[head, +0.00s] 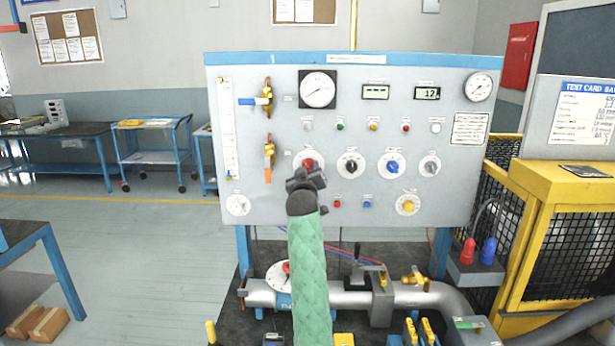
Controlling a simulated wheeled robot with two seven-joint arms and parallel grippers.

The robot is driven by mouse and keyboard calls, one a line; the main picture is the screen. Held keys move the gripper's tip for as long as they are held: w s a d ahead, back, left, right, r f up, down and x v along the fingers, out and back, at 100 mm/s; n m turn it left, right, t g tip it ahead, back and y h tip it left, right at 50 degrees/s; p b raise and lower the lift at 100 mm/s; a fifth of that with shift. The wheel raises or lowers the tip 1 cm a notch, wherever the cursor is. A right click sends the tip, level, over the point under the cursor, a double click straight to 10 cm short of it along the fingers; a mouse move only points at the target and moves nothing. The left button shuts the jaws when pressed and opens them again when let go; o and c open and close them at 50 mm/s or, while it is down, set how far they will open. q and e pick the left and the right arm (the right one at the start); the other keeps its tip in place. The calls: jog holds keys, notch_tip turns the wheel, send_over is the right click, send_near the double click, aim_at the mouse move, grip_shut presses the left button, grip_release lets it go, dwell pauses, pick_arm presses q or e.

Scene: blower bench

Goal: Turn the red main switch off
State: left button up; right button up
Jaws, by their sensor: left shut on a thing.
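The red main switch (308,162) is a red knob on a round white plate, in the middle row of the grey panel (270,205). My left gripper (307,172), at the end of the green-sleeved arm, is at this switch and shut on it. The gripper covers the lower part of the knob and plate, so I cannot tell which way the switch points. My right gripper is not in view.
Right of the switch are a black knob (351,165), a blue knob (392,166) and a grey knob (430,166). Small red (337,204) and blue (367,205) buttons sit below. A valve with an orange handle (268,174) stands out at left. Pipework (345,299) runs below.

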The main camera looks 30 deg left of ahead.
pick_arm(q)
jog(key=shift+n+g+y+b, duration=0.3)
jog(key=shift+n+y+b, duration=0.1)
jog(key=shift+n, duration=1.4)
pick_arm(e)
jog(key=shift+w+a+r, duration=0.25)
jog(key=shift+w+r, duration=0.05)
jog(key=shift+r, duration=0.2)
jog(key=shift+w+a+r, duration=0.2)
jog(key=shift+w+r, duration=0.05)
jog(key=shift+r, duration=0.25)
pick_arm(q)
jog(key=o, duration=1)
jog(key=shift+c, duration=0.2)
jog(key=shift+f, duration=0.15)
